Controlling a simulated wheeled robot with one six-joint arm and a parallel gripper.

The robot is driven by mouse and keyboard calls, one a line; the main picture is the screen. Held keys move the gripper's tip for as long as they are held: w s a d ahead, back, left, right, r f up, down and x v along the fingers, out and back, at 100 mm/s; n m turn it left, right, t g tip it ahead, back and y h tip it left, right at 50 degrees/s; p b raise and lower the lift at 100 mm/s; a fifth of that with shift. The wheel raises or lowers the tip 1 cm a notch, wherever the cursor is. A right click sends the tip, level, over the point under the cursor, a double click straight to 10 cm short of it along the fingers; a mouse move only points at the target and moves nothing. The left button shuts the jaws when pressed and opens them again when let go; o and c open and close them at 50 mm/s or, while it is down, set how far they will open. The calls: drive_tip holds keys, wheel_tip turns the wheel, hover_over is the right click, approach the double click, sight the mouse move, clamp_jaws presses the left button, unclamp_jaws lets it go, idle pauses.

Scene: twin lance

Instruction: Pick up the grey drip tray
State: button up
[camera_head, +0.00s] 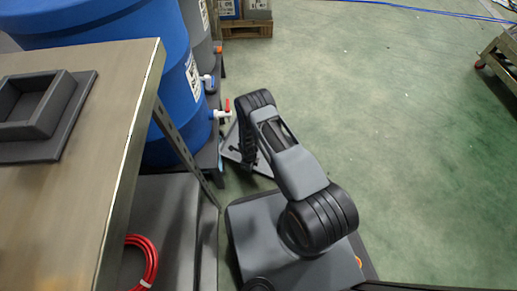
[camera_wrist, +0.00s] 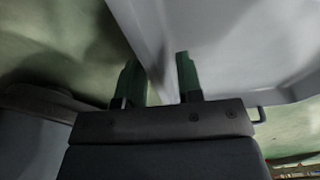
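In the wrist view, a large light grey surface, which looks like the grey drip tray (camera_wrist: 235,40), fills the upper right. A pale edge or wall of it runs down between my two dark green fingers. My gripper (camera_wrist: 162,80) has its fingers apart, with the tray's edge in the gap. I cannot tell whether either finger touches it. In the head view, my arm reaches down beside the blue barrel's tap and hides most of what lies below. A small grey patch, possibly the tray, shows beside the arm there.
A blue barrel (camera_head: 176,75) with a red-handled tap (camera_head: 224,112) stands left of my arm. A metal table (camera_head: 75,205) at left holds a dark grey square holder (camera_head: 75,118). A red hose coil (camera_head: 148,258) lies below.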

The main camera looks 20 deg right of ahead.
clamp_jaws()
drive_tip(key=shift+r, duration=0.1)
idle(0.4)
